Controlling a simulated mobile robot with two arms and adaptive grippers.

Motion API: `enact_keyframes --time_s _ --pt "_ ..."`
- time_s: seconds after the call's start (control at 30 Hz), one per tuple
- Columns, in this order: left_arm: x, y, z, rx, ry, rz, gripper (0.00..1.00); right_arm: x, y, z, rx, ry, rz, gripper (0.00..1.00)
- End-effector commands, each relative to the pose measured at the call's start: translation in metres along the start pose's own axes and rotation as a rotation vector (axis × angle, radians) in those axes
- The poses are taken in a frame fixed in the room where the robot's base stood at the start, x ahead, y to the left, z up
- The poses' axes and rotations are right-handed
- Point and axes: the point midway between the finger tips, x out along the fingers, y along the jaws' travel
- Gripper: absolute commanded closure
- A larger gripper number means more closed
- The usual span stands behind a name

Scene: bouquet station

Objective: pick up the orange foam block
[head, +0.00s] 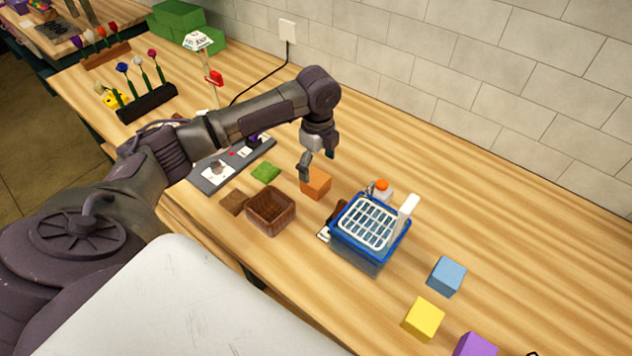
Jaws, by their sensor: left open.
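The orange foam block (316,186) sits on the wooden table near the middle of the head view, behind and right of a brown wooden bowl. My left gripper (317,167) is open and points down just above the block, with one finger over its left side. I cannot tell whether the fingers touch it. The gripper hides part of the block's top. My right gripper is out of view.
A blue basket (369,247) with a white grid stands right of the block. The wooden bowl (271,222) and a green pad (265,172) lie to the left. Blue (446,276), yellow (424,318) and purple (476,345) blocks lie front right. The table behind is clear.

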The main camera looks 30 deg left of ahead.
Motion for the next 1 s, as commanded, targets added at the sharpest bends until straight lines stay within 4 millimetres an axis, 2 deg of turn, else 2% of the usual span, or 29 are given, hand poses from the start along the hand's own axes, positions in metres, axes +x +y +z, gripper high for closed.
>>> enact_keyframes --time_s 0.1,0.2,0.4,0.67,0.93,1.0 --pt "0.009 0.002 0.001 -0.001 0.0 0.004 0.1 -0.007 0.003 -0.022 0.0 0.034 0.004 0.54" --pt "0.023 0.004 0.002 -0.001 0.001 0.007 0.1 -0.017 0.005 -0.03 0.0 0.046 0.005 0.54" --pt "0.049 0.004 0.002 -0.001 0.0 0.002 0.1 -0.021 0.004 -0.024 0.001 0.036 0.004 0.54" --pt "0.053 0.004 0.003 0.0 -0.001 0.0 0.1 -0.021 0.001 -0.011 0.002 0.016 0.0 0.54" --pt "0.052 0.004 0.003 0.0 -0.001 0.0 0.54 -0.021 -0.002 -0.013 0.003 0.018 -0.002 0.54" --pt "0.052 0.004 0.003 0.0 -0.001 0.0 0.54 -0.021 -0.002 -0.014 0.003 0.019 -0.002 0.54"
